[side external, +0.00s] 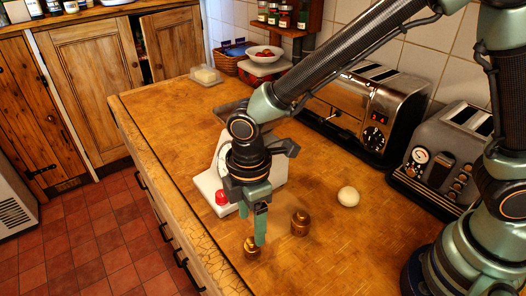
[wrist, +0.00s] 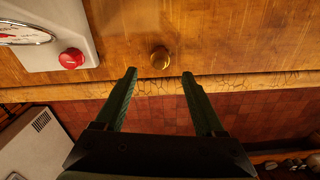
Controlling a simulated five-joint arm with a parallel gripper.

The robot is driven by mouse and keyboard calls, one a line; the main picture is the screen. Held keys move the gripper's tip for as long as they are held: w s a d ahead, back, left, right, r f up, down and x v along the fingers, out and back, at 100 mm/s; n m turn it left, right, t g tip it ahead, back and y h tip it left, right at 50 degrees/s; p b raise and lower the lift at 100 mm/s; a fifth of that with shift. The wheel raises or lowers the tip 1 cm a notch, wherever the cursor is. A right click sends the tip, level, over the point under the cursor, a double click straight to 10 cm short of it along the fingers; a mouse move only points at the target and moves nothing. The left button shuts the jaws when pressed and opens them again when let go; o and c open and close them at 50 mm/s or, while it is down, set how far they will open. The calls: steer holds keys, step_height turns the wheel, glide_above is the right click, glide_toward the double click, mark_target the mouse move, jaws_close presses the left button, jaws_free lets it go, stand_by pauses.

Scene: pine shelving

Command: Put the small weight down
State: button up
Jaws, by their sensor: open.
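The small brass weight (side external: 251,252) stands on the wooden counter close to its front edge. In the wrist view it (wrist: 160,58) sits just beyond the fingertips, centred in the gap between them. My gripper (side external: 260,240) points down at the weight; in the wrist view its fingers (wrist: 160,74) are spread open with nothing between them. In the side view a fingertip partly overlaps the weight, so I cannot tell whether they touch. A second, larger brass weight (side external: 300,223) stands upright to the right; it does not show in the wrist view.
A white scale (side external: 207,184) with a red knob (side external: 221,198) stands behind my gripper. A pale ball (side external: 348,196) lies to the right, before a toaster (side external: 345,105) and a grey appliance (side external: 445,160). The counter's front edge drops to a tiled floor (side external: 110,245).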

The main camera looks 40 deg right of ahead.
mark_target(252, 240)
steer(key=w+d+r+m+t, duration=0.2)
steer(key=d+r+m, duration=0.4)
steer(key=d+r, duration=0.5)
steer(key=s+d+r+m+t, duration=0.1)
steer(key=s+d+r+m, duration=0.1)
steer(key=d+m, duration=0.3)
steer(key=s+d+r+m+t, duration=0.2)
steer(key=d+m, duration=0.3)
steer(key=d, duration=0.3)
steer(key=shift+s+r+t, duration=0.25)
steer(key=shift+r+t, duration=0.05)
steer(key=shift+r, duration=0.5)
